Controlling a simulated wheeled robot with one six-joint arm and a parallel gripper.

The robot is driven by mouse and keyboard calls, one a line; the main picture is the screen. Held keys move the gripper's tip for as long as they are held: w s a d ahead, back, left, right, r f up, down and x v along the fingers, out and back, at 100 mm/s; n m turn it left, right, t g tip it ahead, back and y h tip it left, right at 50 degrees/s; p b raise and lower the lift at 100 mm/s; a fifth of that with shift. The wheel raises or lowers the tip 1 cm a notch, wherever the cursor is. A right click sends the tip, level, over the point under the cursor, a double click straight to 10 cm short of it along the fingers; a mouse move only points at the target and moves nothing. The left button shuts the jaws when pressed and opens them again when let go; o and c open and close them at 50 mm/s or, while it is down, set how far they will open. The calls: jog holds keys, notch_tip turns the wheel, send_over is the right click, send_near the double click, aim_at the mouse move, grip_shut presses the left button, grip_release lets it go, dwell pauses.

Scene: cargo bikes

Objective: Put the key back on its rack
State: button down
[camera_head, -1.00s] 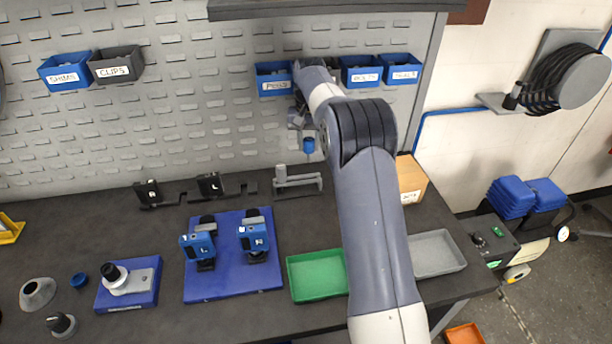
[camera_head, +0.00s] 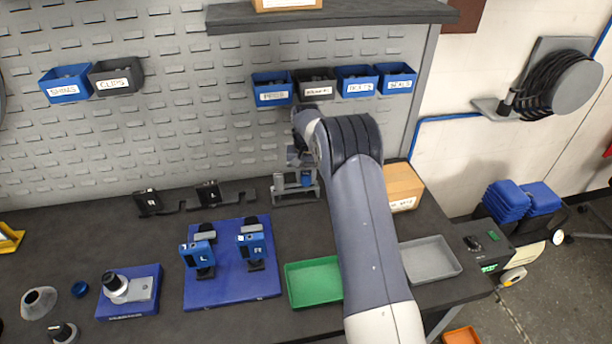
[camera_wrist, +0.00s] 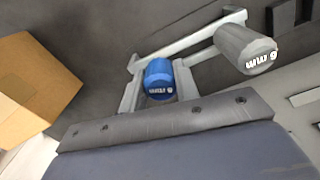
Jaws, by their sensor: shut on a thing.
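The key with the blue handle (camera_wrist: 160,80) is held between the fingers of my gripper (camera_wrist: 157,90) in the wrist view. Its label ends in "mm"; the number is hard to read. In the head view the blue handle (camera_head: 307,179) is at the right part of the grey rack (camera_head: 297,199), below my gripper (camera_head: 301,163). A key with a grey handle (camera_wrist: 246,50), marked "6 mm", stands at the rack's other side and also shows in the head view (camera_head: 279,181). Whether the blue key's shaft is seated in the rack is hidden.
A cardboard box (camera_head: 402,187) stands right of the rack. A green tray (camera_head: 313,282) and a grey tray (camera_head: 430,260) lie in front. Labelled bins (camera_head: 272,90) hang on the wall above. A blue mat (camera_head: 230,286) with two blue devices lies left.

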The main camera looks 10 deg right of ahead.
jog(key=shift+f, duration=0.45)
jog(key=c, duration=1.1)
grip_release()
jog(key=shift+r, duration=0.1)
notch_tip(320, 180, up, 13)
jog(key=shift+f+b, duration=0.1)
jog(key=shift+b, duration=0.95)
